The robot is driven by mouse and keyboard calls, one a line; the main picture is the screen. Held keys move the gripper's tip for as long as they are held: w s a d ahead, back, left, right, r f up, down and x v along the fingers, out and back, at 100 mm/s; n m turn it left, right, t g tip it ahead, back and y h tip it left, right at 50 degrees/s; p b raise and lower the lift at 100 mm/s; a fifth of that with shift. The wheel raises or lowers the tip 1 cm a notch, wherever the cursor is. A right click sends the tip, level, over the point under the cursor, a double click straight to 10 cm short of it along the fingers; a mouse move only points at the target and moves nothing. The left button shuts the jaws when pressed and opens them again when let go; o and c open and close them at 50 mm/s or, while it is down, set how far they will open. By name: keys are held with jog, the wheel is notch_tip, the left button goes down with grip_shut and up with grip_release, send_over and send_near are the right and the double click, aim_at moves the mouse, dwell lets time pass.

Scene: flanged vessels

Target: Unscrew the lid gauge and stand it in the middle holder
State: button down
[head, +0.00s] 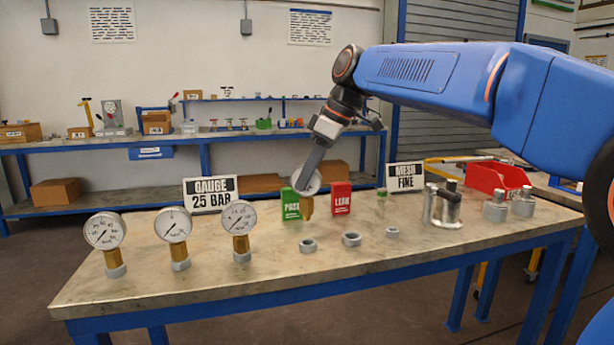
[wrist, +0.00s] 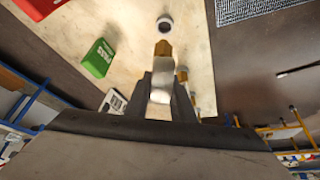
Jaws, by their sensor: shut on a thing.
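My gripper (head: 313,172) is shut on a gauge with a round white dial (head: 313,183) and a brass stem (head: 308,207). The gauge hangs stem down above the bench, in front of the green PASS block. In the wrist view the brass stem (wrist: 163,48) sticks out past my fingertips (wrist: 160,85). A grey ring holder (wrist: 165,24) lies beyond it, apart from the stem. In the head view, three empty-looking grey ring holders stand on the bench: left (head: 308,246), middle (head: 351,240) and right (head: 392,232). The held gauge is up and left of the middle one.
Three other gauges (head: 104,232) (head: 173,227) (head: 239,218) stand upright in grey bases at left. The PASS block (head: 291,204) and red LEAK block (head: 341,198) stand behind the holders. Metal vessels (head: 447,206) and a red bin (head: 492,177) are at right. The front bench strip is clear.

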aim_at(312, 198)
jog(key=shift+d+f, duration=0.1)
jog(key=shift+f, duration=2.4)
jog(key=shift+f, duration=1.35)
jog(key=c, duration=1.4)
grip_release()
jog(key=shift+c, duration=0.2)
jog(key=v, duration=1.7)
jog(key=s+d+f+m+t+h, duration=0.1)
jog(key=s+d+f+m, duration=0.4)
jog(key=f, duration=0.7)
jog(key=s+d+f+m+t+h, duration=0.1)
jog(key=s+d+f+m, duration=0.4)
jog(key=s+d+f, duration=0.5)
jog(key=s+d+f+m+t+h, duration=0.1)
jog(key=s+d+f+m+h, duration=0.2)
jog(key=s+f, duration=1)
jog(key=d+m, duration=0.2)
jog(key=d, duration=0.2)
jog(key=shift+s+d+f+t, duration=0.25)
jog(key=shift+f+t, duration=0.05)
jog(key=shift+f, duration=0.1)
